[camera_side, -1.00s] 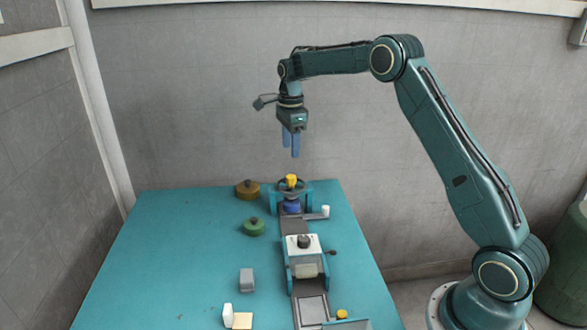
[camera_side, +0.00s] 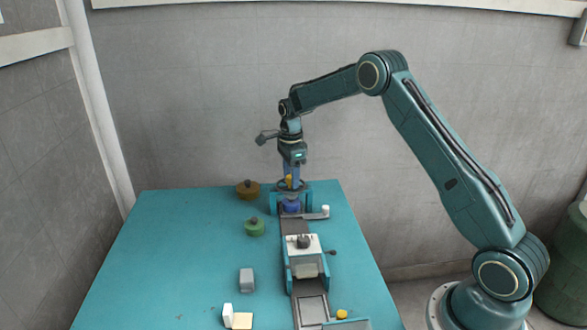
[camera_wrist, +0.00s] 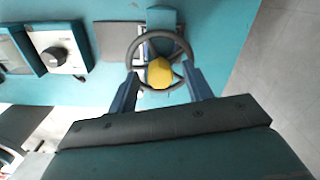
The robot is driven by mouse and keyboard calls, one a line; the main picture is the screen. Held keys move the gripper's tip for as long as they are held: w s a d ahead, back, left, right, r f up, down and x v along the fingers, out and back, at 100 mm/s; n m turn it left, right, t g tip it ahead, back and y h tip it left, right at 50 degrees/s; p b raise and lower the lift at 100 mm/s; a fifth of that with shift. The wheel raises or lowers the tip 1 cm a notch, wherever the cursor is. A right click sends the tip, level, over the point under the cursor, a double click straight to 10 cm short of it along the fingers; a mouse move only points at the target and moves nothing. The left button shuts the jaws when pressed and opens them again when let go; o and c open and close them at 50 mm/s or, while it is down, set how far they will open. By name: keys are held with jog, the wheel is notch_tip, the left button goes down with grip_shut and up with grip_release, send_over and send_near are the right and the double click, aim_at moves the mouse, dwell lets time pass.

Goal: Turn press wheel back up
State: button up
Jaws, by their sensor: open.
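The press wheel (camera_wrist: 131,52) is a dark spoked ring with a yellow hub knob (camera_wrist: 160,73), seen from above in the wrist view. In the side view the wheel (camera_side: 281,185) sits on the blue press frame (camera_side: 275,203) at the far end of the table. My gripper (camera_side: 291,181) points straight down at the wheel. In the wrist view my gripper (camera_wrist: 160,82) has its two blue fingers apart, one on each side of the yellow knob. I cannot tell whether the fingers touch the knob or the rim. The press parts under the wheel are mostly hidden.
A brown lidded pot (camera_side: 248,190) and a green one (camera_side: 254,227) stand left of the press. A white unit with a black knob (camera_side: 304,242) stands on the track in front. A grey block (camera_side: 246,280) lies nearer. The table's left side is clear.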

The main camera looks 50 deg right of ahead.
jog(key=c, duration=1)
jog(key=shift+o, duration=0.2)
jog(key=shift+n, duration=0.4)
jog(key=n, duration=2.3)
jog(key=shift+r, duration=0.1)
